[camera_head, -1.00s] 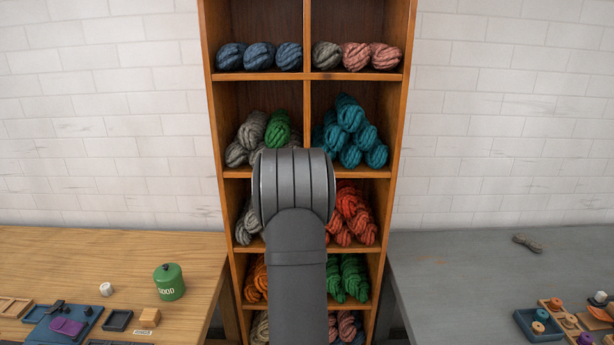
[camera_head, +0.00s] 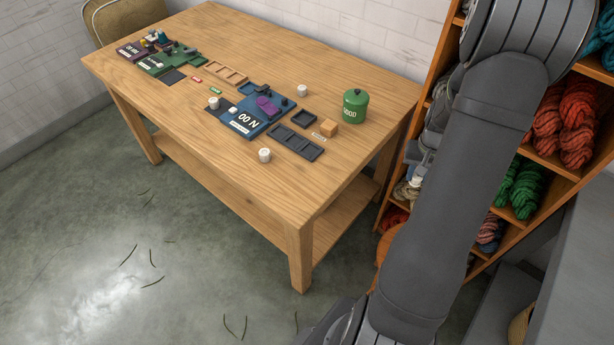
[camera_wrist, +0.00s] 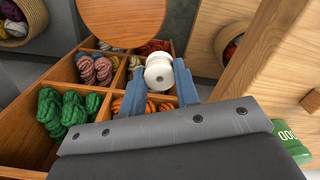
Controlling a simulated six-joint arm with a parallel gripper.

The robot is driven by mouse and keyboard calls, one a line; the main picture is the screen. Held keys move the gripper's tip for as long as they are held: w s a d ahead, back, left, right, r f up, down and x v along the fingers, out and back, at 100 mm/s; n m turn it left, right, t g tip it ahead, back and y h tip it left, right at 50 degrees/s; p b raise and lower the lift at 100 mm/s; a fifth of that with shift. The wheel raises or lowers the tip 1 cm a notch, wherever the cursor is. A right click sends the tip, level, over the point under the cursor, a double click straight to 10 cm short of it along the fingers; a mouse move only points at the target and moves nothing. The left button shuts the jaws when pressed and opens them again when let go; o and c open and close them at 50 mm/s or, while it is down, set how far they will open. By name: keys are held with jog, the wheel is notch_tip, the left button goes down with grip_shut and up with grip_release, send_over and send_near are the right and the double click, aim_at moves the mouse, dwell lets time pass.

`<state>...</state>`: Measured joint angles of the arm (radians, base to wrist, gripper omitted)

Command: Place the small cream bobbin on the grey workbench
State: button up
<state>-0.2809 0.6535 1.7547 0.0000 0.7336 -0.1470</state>
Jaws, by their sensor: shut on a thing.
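The small cream bobbin (camera_wrist: 160,72) is between the two blue-grey fingers of my gripper (camera_wrist: 158,88) in the wrist view. The fingers are shut on it and hold it in front of the open shelf compartments. In the head view my gripper (camera_head: 420,170) shows beside the shelf, partly covered by my arm, with a small pale thing (camera_head: 416,182) at its tip. A grey surface (camera_head: 575,270) at the right edge of the head view looks like part of the grey workbench, and most of it is out of view.
The wooden table (camera_head: 340,190) holds a green tin (camera_head: 355,105), dark trays and several small whitish pieces. The wooden shelf (camera_head: 540,200) with wool skeins stands close to my gripper. In the wrist view a round wooden top (camera_wrist: 120,20) and a wicker basket (camera_wrist: 228,42) are nearby.

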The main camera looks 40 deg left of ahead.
jog(key=s+a+r+n, duration=0.4)
jog(key=s+a, duration=0.3)
jog(key=a, duration=0.2)
jog(key=s+a+r+n, duration=0.4)
jog(key=s+a, duration=0.3)
jog(key=a, duration=0.2)
jog(key=shift+a+n, duration=0.2)
jog(key=shift+n, duration=0.2)
jog(key=s+a+f, duration=0.1)
jog(key=a+f, duration=0.1)
jog(key=a, duration=0.1)
jog(key=s+a+f, duration=0.2)
jog(key=a, duration=0.2)
jog(key=s+a+f, duration=0.1)
jog(key=a+f, duration=0.2)
jog(key=shift+s+a, duration=0.15)
jog(key=shift+s, duration=0.2)
jog(key=shift+a+f, duration=0.1)
jog(key=shift+a, duration=0.05)
jog(key=shift+f, duration=1.75)
